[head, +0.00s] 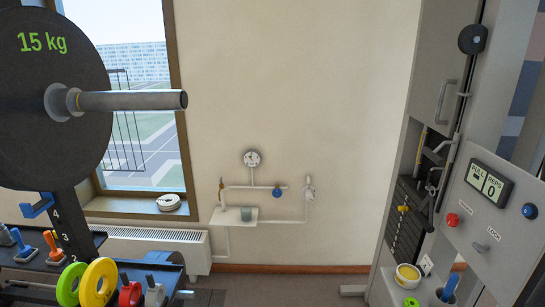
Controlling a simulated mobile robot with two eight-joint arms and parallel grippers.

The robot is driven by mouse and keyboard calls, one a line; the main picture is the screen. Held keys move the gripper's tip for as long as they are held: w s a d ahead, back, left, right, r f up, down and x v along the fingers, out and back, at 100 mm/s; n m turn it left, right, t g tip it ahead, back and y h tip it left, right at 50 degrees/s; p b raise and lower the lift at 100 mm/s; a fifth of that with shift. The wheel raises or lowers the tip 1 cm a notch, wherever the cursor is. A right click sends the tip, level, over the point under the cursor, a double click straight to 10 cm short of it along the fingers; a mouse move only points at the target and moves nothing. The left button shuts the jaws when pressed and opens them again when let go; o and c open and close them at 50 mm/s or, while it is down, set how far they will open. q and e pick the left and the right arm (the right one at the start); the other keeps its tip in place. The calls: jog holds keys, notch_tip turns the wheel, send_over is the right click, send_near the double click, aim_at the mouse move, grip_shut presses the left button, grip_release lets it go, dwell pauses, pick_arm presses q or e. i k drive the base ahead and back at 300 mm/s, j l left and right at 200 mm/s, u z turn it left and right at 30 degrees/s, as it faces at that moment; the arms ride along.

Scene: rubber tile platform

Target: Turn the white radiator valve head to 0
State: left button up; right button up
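A small white fitting (309,190), which looks like the radiator valve head, sits on the right end of the white pipework on the beige wall. It is too small to read any numbers or its setting. The white radiator (185,242) is low on the wall under the window, partly hidden by the rack on the left. A blue knob (280,191) is on the pipe left of the white fitting. Neither of my grippers is in view.
A round dial (252,158) tops the pipework above a small white shelf (240,222) with a cup (247,214). A weight plate (45,95) on a bar and a rack crowd the left. A grey machine (500,215) stands right. The middle is clear.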

aim_at(308, 193)
jog(key=i+l, duration=0.1)
jog(key=i, duration=1.6)
jog(key=i+u, duration=0.3)
jog(key=i, duration=0.15)
